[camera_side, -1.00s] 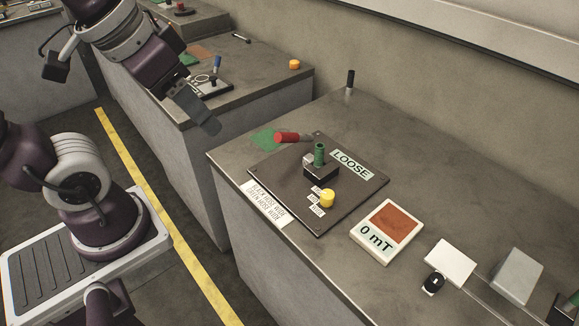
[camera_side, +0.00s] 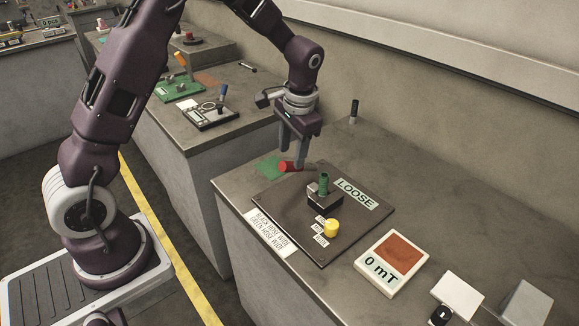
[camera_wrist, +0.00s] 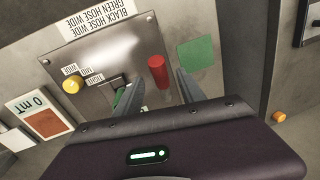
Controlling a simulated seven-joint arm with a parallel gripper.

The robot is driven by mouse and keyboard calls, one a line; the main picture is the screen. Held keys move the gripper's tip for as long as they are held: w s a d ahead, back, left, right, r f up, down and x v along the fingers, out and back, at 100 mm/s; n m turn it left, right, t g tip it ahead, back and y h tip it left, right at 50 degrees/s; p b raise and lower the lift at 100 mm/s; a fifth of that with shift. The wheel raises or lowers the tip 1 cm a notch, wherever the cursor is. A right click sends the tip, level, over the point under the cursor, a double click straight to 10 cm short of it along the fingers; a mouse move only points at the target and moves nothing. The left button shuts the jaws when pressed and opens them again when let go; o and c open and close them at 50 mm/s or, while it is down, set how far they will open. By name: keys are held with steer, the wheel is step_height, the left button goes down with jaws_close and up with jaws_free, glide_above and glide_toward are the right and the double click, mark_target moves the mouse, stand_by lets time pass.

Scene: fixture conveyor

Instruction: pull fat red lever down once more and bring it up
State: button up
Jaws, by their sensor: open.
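The fat red lever (camera_side: 288,167) is at the far left corner of the dark metal panel (camera_side: 280,213), with its handle lying low towards the left. The wrist view shows its thick red cylinder (camera_wrist: 157,72). My gripper (camera_side: 291,163) is open above the lever and points down. In the wrist view the two fingers of my gripper (camera_wrist: 160,92) stand on either side of the red handle, with gaps to it. I cannot tell whether the fingertips reach down to its height. The fingers partly hide the lever's shaft in the side view.
A green lever (camera_side: 323,184) on a black block stands close to the right, beside the LOOSE label (camera_side: 356,193). A yellow knob (camera_side: 331,228) is nearer the front. A display (camera_side: 391,262) reads 0 mT. A green patch (camera_side: 268,167) lies left of the red handle.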

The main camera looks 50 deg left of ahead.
mark_target(290, 162)
steer(key=f, duration=0.3)
steer(key=a+f, duration=0.1)
steer(key=f, duration=0.1)
steer(key=shift+f, duration=0.35)
jaws_close()
stand_by(1.0)
